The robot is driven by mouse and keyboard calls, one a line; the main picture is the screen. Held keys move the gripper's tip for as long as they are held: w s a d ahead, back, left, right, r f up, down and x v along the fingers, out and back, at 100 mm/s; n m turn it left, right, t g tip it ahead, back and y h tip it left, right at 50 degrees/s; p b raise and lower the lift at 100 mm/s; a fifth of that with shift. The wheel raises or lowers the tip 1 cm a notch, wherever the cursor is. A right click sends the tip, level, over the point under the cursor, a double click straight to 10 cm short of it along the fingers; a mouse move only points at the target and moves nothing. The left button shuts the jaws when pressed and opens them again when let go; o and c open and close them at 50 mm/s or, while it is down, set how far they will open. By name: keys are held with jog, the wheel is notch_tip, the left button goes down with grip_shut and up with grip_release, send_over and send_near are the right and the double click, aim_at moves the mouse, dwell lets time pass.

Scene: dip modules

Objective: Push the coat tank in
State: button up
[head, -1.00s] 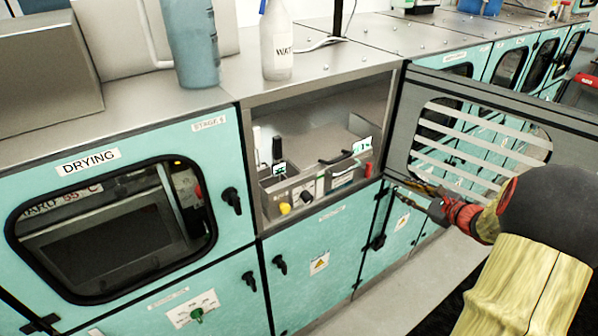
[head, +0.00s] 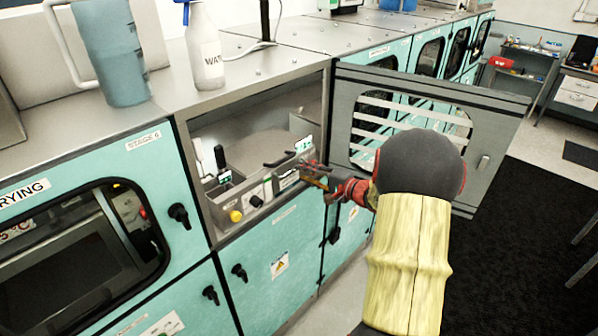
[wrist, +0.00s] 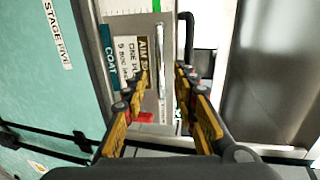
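The coat tank (head: 286,181) sits in the open cabinet bay, with a dark handle (head: 281,162) on top and a label on its front. In the wrist view its front panel (wrist: 128,22) carries a teal COAT label (wrist: 109,56) and faces my gripper. My gripper (head: 316,172) is right at the tank's front in the head view. In the wrist view my gripper (wrist: 166,92) has its fingers spread apart, with nothing clearly held between them. I cannot tell whether the fingertips touch the tank. My gripper hides part of the tank's right side.
The bay's grey windowed door (head: 440,120) stands open to the right, behind my arm. Dark flooring (head: 530,215) is clear at right.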

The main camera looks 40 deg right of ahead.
jog(key=x, duration=0.3)
jog(key=shift+w, duration=0.1)
jog(key=shift+c, duration=0.6)
grip_shut()
jog(key=shift+f, duration=0.1)
